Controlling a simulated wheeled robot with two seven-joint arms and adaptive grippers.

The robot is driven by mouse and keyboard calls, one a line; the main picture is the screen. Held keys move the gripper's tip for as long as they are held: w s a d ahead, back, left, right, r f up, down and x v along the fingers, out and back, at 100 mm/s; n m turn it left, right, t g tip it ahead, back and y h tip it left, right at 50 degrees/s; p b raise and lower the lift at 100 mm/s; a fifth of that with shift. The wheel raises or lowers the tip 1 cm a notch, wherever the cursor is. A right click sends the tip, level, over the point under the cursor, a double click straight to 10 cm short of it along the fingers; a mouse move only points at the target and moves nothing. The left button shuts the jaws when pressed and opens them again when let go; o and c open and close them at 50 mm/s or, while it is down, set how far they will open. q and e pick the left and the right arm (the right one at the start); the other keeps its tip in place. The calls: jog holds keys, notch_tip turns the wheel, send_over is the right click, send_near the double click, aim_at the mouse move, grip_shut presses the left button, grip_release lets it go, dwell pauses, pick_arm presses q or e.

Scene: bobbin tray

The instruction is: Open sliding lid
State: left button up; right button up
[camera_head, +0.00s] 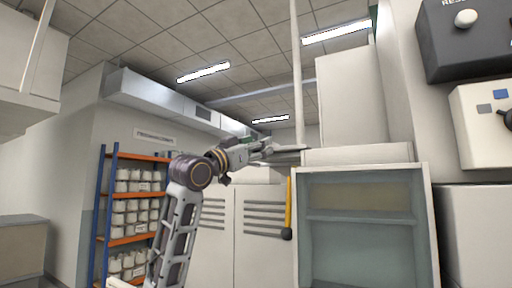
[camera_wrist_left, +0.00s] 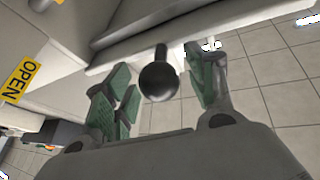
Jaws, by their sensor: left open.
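In the left wrist view a black ball knob (camera_wrist_left: 159,80) on a short dark stem sits between the two green-padded fingers of my left gripper (camera_wrist_left: 162,92). The fingers are apart, with a visible gap on each side of the knob. The stem meets a pale panel edge (camera_wrist_left: 125,66), which may be the lid; I cannot tell for certain. In the head view my left gripper (camera_head: 284,150) reaches right, close to the pale box front (camera_head: 358,154) above the glass-fronted cabinet. The knob cannot be made out there. My right gripper is not in view.
A yellow bar (camera_head: 289,200) with a black end hangs beside the cabinet frame (camera_head: 428,225). Grey control boxes (camera_head: 468,40) stand at right. A shelf rack (camera_head: 128,158) with white bobbins stands at left.

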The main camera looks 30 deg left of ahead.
pick_arm(q)
jog(key=shift+s+f, duration=0.1)
jog(key=v, duration=1.1)
jog(key=shift+s, duration=0.35)
jog(key=shift+a+f, duration=0.15)
dwell(0.5)
